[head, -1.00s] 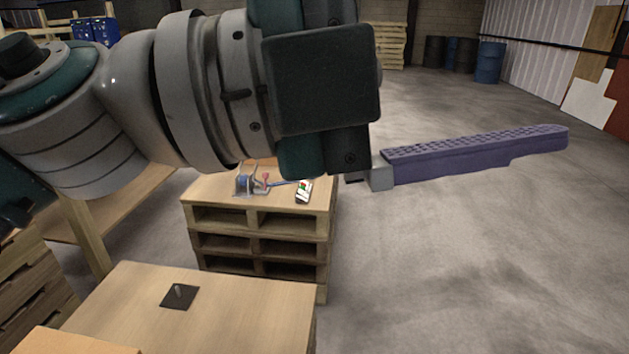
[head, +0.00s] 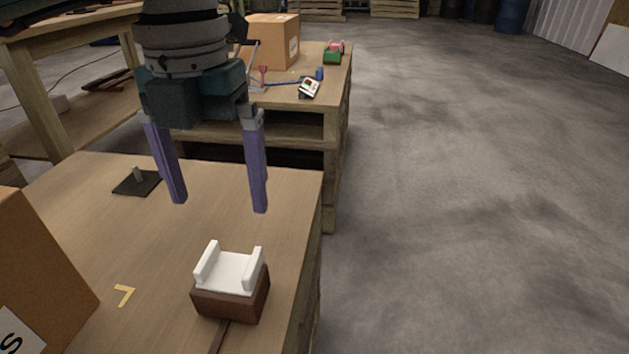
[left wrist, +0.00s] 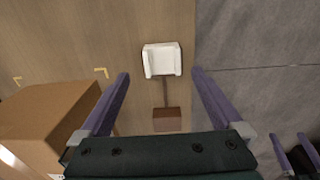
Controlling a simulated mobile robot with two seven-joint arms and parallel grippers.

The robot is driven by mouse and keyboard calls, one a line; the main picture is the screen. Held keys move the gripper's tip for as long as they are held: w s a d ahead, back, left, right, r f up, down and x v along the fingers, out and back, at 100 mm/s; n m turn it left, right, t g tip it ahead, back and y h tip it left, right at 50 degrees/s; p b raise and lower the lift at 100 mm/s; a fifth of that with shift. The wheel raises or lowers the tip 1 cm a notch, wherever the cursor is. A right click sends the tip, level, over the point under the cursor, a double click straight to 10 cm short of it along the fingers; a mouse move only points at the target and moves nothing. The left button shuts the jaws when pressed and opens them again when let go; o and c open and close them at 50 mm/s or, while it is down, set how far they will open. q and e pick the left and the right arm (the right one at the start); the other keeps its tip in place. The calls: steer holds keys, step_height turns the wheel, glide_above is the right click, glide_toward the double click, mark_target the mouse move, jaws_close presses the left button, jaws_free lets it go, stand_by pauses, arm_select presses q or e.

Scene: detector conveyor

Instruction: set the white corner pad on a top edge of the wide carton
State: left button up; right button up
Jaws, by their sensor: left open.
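The white corner pad (head: 230,272) has two upright sides and sits on a brown block (head: 232,300) near the right side of the front table. In the left wrist view the pad (left wrist: 162,61) shows between and ahead of the fingertips. My left gripper (head: 220,206) is open and empty, fingers pointing down, above the table and beyond the pad in the head view. The wide carton (head: 42,265) is cut off at the left edge; its top shows in the left wrist view (left wrist: 48,108). A dark, cut-off part at that view's lower right may be my right gripper.
A dark plate with a small peg (head: 137,182) lies on the front table (head: 85,215). A yellow corner mark (head: 125,295) lies between carton and pad. A second table behind holds a carton (head: 272,42) and small items. Open floor lies right.

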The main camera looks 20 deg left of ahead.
mark_target(233, 265)
arm_select(q)
step_height(233, 265, down, 4)
steer(key=shift+s+d+r+b, duration=0.1)
steer(key=shift+s+d+b, duration=0.05)
steer(key=shift+b, duration=0.5)
steer(key=f+b, duration=0.1)
steer(key=f, duration=0.1)
steer(key=f+b, duration=0.1)
steer(key=f, duration=0.2)
steer(key=shift+s+d, duration=0.1)
steer(key=shift+s, duration=0.1)
steer(key=shift+c, duration=0.6)
steer(key=shift+r, duration=0.1)
steer(key=c, duration=1.1)
